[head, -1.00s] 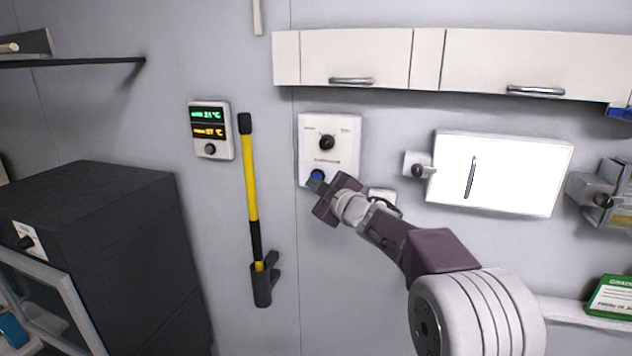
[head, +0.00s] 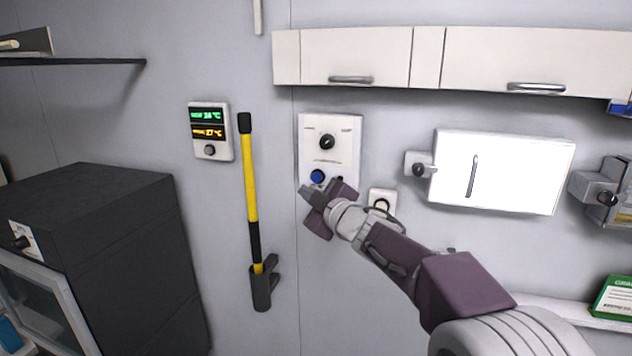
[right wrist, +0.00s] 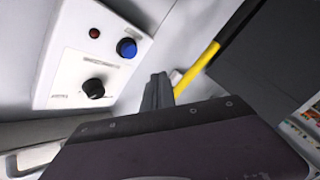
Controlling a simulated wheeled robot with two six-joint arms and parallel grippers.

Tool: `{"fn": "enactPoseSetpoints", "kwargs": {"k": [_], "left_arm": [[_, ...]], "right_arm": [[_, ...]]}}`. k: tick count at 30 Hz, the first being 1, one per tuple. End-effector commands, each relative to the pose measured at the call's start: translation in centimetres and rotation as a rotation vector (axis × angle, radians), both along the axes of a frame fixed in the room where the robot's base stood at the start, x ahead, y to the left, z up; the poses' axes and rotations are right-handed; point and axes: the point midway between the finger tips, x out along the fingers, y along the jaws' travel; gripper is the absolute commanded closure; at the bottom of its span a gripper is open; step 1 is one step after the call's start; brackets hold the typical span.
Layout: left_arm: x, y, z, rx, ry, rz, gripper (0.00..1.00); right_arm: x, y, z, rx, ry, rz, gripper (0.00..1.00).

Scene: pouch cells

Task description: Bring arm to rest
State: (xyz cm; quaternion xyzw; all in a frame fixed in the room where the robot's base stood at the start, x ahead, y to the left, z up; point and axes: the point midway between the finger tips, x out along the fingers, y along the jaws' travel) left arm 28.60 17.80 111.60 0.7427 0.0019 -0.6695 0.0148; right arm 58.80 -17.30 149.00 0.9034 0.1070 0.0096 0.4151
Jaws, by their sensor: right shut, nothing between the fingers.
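My right gripper (head: 307,192) is shut and empty. It is in front of the wall, just below and left of the blue button (head: 317,177) on a white control panel (head: 343,127). The panel also carries a black knob (head: 327,142). In the right wrist view my shut fingers (right wrist: 157,92) point at the wall, apart from the blue button (right wrist: 127,48) and the black knob (right wrist: 93,88). My left gripper is not in view.
A yellow and black pole (head: 250,180) hangs on the wall left of the gripper. A thermostat display (head: 210,131) is beyond it. A dark cabinet (head: 110,240) stands at left. White wall cupboards (head: 480,62) and a bright white panel (head: 530,175) are at right.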

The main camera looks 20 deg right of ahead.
Motion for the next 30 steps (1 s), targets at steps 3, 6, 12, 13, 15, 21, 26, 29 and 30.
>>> {"fn": "enactPoseSetpoints", "kwargs": {"k": [3,6,12,13,15,21,26,29,30], "left_arm": [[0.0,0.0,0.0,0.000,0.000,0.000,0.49],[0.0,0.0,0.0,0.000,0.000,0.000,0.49],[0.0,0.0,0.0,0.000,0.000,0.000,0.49],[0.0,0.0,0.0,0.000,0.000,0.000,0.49],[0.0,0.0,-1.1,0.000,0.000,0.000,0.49],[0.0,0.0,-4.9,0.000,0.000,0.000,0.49],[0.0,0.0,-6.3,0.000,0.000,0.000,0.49],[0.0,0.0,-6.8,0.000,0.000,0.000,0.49],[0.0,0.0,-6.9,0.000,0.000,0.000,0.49]], "right_arm": [[0.0,0.0,0.0,0.000,0.000,0.000,1.00],[0.0,0.0,0.0,0.000,0.000,0.000,1.00],[0.0,0.0,0.0,0.000,0.000,0.000,1.00],[0.0,0.0,0.0,0.000,-0.001,0.001,1.00],[0.0,0.6,-1.1,-0.001,-0.001,0.013,1.00],[-2.2,1.8,-14.7,0.161,0.247,-0.058,1.00],[-8.1,-0.3,-28.3,0.329,0.604,-0.293,1.00],[-13.9,-1.2,-35.4,0.410,0.836,-0.448,1.00],[-16.4,-1.4,-37.6,0.440,0.925,-0.510,1.00]]}}
